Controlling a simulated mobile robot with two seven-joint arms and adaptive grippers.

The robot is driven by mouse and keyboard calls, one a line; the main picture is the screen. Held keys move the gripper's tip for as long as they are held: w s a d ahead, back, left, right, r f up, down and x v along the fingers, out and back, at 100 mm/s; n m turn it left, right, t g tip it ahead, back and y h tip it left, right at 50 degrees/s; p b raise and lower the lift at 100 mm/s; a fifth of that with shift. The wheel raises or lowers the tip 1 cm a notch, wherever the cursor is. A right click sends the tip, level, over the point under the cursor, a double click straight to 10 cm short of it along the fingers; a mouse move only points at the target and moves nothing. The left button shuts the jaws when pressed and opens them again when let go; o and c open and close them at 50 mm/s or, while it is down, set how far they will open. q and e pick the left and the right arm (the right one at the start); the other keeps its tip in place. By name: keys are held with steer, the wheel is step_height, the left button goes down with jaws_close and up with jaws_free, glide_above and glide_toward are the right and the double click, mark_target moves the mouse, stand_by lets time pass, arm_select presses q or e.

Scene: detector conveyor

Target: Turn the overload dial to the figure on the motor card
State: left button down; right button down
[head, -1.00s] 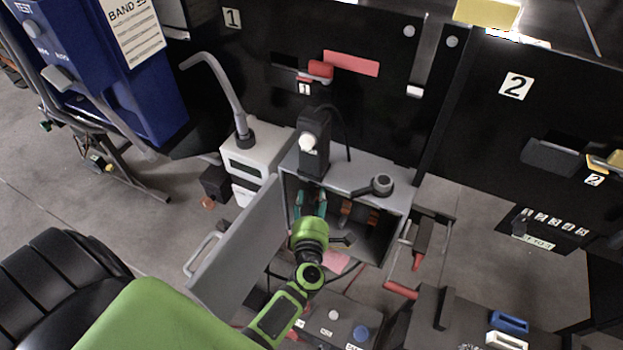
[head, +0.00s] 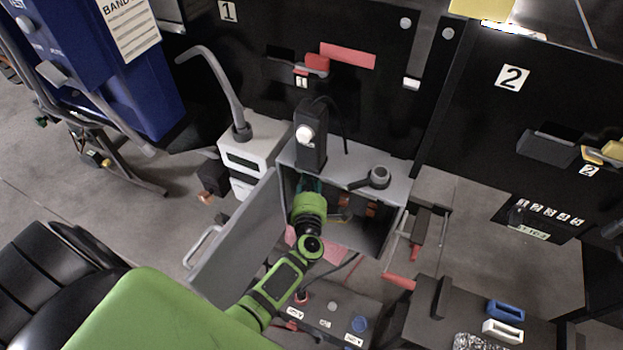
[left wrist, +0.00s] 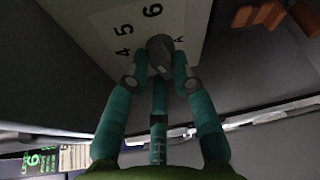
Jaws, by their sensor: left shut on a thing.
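The overload dial (left wrist: 160,52) is a small grey knob on a pale plate (left wrist: 112,22) with the figures 4, 5, 6 and a letter A, in the left wrist view. My left gripper (left wrist: 160,75) has its teal fingers closed around the knob. In the head view the left gripper (head: 308,186) reaches into the open grey cabinet (head: 397,190); the dial is hidden there by my arm. The dial's exact setting is hard to read. I cannot identify the motor card for sure. My right gripper is not in view.
The cabinet door (head: 240,240) stands open on the left. A black device with a white knob (head: 304,134) and a grey lever (head: 376,178) sit on the cabinet top. Orange blocks (left wrist: 258,14) are inside. A white box (head: 255,150) stands to the left.

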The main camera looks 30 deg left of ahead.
arm_select(q)
steer(key=shift+d+f+m+t+y+b, duration=0.1)
steer(key=shift+f+m+t+y+b, duration=0.25)
steer(key=shift+m+b, duration=0.75)
steer(key=m+t+b, duration=0.1)
steer(key=m+b, duration=0.2)
steer(key=shift+d+f, duration=0.1)
steer(key=m+t+b, duration=0.2)
steer(key=m, duration=0.1)
steer(key=shift+m, duration=0.4)
steer(key=shift+m+t+b, duration=0.55)
steer(key=shift+m+b, duration=0.4)
steer(key=shift+m, duration=0.85)
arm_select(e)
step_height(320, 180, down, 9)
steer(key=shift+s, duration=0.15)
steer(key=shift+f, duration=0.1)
arm_select(q)
steer(key=c, duration=1)
jaws_free()
steer(key=shift+c, duration=0.2)
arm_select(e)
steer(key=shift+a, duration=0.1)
